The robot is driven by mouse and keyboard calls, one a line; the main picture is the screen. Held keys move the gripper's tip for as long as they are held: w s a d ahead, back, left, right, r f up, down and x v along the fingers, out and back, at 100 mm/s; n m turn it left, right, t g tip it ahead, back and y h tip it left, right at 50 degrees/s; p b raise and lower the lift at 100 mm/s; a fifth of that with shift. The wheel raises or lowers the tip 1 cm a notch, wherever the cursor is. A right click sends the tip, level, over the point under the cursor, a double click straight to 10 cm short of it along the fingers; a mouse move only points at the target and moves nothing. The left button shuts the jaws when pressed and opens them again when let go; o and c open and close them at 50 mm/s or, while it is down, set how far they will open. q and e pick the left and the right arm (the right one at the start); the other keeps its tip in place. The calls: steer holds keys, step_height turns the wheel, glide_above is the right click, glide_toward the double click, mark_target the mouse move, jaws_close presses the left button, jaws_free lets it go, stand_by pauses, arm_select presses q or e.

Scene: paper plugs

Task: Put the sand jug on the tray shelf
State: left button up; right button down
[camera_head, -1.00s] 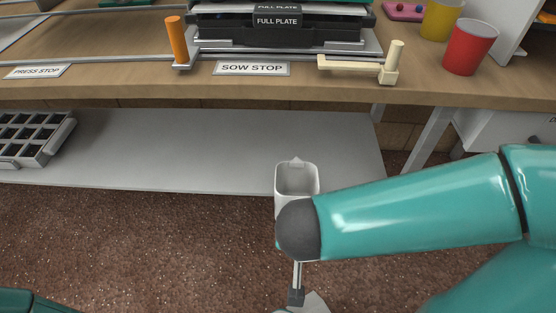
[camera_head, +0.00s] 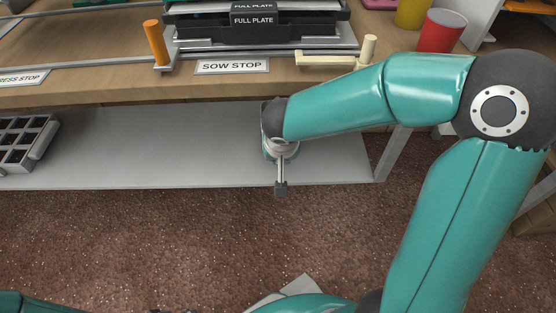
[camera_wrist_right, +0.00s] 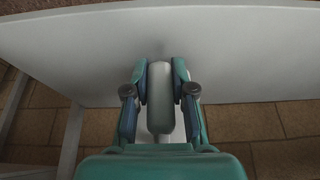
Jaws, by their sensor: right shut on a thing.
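The tray shelf (camera_head: 190,150) is the long pale grey board under the bench. It also fills the upper part of the right wrist view (camera_wrist_right: 70,50). My right gripper (camera_wrist_right: 160,78) is shut on a pale upright part, seemingly the handle, of the sand jug (camera_wrist_right: 160,110). In the head view my right wrist is in front of the shelf's right part and hides nearly all of the jug. A faint shadow shows on the shelf beyond the fingers. I cannot tell whether the jug touches the shelf. My left gripper is out of view.
A grey tray with dark cells (camera_head: 24,142) stands at the shelf's left end. The middle of the shelf is bare. The bench edge (camera_head: 120,94) runs above it, and a pale leg (camera_head: 392,152) stands at its right end. A red cup (camera_head: 441,31) is on the bench.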

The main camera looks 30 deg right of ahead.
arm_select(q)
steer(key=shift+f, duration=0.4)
arm_select(e)
steer(key=shift+s+a+f, duration=0.1)
steer(key=shift+s+f, duration=0.05)
steer(key=shift+f, duration=0.6)
steer(key=c, duration=1)
jaws_free()
steer(key=shift+r, duration=0.2)
arm_select(q)
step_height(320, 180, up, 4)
steer(key=p, duration=0.4)
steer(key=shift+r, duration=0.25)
arm_select(e)
steer(key=v, duration=1.1)
steer(key=shift+s+a+r, duration=0.15)
steer(key=shift+s+r, duration=0.05)
steer(key=shift+r, duration=0.15)
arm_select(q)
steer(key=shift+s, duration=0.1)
arm_select(e)
steer(key=shift+s, duration=0.1)
